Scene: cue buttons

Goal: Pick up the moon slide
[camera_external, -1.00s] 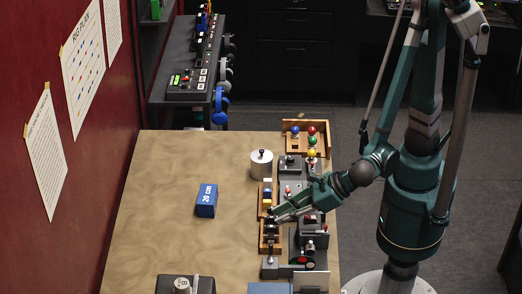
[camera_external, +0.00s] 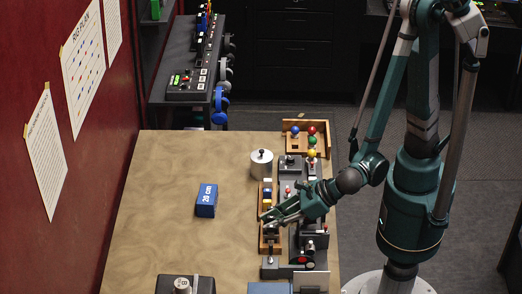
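My gripper (camera_external: 265,219) is at the wooden racks along the right part of the table, above the gap between the upper and lower rack. Its fingers look spread apart, with nothing seen between them. The upper wooden rack (camera_external: 262,190) holds small items with blue, white and yellow parts. The lower wooden rack (camera_external: 270,248) holds dark items, partly hidden by my gripper. I cannot tell which item is the moon slide, as no moon picture is legible at this size.
A blue box (camera_external: 206,200) stands on the open middle of the table (camera_external: 150,210). A silver canister (camera_external: 261,164) stands above the racks. A wooden tray (camera_external: 291,150) with coloured balls is at the far right corner. Dark devices (camera_external: 304,258) line the right edge.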

